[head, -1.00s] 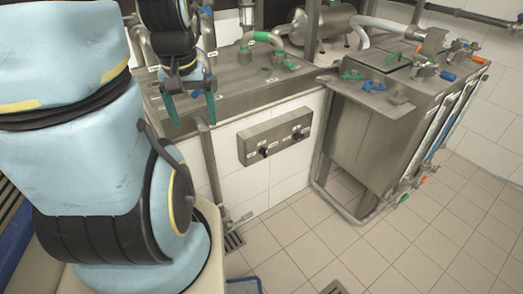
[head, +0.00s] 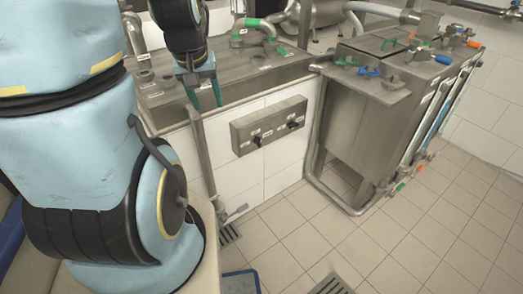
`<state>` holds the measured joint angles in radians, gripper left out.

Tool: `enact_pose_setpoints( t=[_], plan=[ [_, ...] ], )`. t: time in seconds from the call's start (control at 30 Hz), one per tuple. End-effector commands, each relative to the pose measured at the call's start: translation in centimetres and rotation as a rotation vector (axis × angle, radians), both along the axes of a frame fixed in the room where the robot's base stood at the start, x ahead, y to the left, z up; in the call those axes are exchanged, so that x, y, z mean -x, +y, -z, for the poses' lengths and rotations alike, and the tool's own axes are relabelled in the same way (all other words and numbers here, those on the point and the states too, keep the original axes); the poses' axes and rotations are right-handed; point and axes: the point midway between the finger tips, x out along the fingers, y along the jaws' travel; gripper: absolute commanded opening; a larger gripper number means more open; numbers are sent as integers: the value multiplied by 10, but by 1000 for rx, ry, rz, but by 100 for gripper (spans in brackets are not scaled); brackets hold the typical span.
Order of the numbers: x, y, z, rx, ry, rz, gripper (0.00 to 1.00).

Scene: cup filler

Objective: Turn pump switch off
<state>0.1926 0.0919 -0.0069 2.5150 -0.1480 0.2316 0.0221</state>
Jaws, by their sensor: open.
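A steel switch box (head: 268,124) is fixed to the white tiled front of the counter. It carries a left black knob (head: 257,140) and a right black knob (head: 292,124), each with a small label too small to read. I cannot tell which knob is the pump switch, or how either is set. My gripper (head: 204,94) hangs at the counter's front edge, left of and above the switch box. Its two teal fingers are apart and empty, and touch neither knob.
A steel counter (head: 240,72) with green-handled pipes lies behind the switch box. A vertical pipe (head: 204,150) runs down the wall left of the box. A steel tank (head: 372,110) with valves stands at the right.

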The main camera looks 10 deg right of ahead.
Motion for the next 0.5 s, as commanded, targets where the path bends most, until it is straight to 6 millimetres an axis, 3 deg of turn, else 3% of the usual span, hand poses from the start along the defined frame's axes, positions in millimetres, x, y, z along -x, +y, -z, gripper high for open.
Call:
enact_pose_setpoints(
  t=[0.03, 0.1, 0.3, 0.5],
  plan=[
    [-17, -19, 35, 24, -49, 0, 50],
    [-42, -44, 57, 60, -135, -16, 45],
    [-101, -105, 113, 122, -372, -92, 45],
    [-137, -151, 167, 122, -598, -191, 45]
  ],
)
